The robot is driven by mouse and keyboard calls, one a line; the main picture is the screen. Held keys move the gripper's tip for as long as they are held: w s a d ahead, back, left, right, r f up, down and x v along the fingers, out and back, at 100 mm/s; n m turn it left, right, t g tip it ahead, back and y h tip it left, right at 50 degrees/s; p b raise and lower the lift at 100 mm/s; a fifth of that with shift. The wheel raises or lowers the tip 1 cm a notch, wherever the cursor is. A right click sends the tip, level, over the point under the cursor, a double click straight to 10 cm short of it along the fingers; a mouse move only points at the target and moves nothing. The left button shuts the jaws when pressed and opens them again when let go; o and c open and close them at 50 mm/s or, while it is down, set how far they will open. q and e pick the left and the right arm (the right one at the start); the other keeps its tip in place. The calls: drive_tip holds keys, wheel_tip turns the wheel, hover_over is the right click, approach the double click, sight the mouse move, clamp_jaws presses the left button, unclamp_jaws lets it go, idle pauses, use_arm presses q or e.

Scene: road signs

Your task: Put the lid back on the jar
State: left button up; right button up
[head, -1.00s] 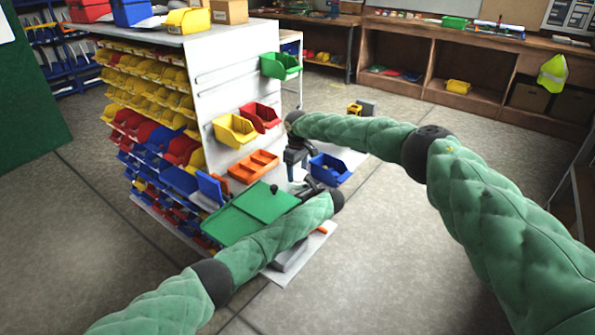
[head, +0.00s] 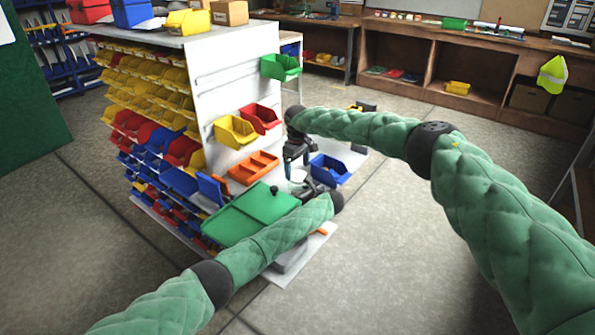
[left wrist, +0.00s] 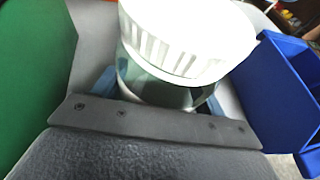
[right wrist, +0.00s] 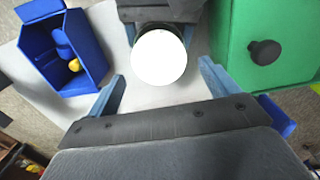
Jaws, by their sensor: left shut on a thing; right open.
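The jar (left wrist: 165,95) is clear glass and stands between the blue fingers of my left gripper (head: 308,187), which is shut on it. The white ribbed lid (left wrist: 185,45) sits over the jar's mouth in the left wrist view; I cannot tell if it is fully seated. The right wrist view shows the lid from above as a plain white disc (right wrist: 159,58). My right gripper (head: 297,168) is open above the lid, its fingers apart on either side and holding nothing. The jar's lower part is hidden.
A green box with a dark knob (head: 250,215) stands beside my left gripper. A blue bin (head: 330,170) with small things in it is on the other side. An orange divided tray (head: 254,167) and a shelf rack are behind.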

wheel_tip(320, 180, up, 2)
drive_tip(key=shift+r, duration=0.15)
drive_tip(key=shift+c, duration=0.3)
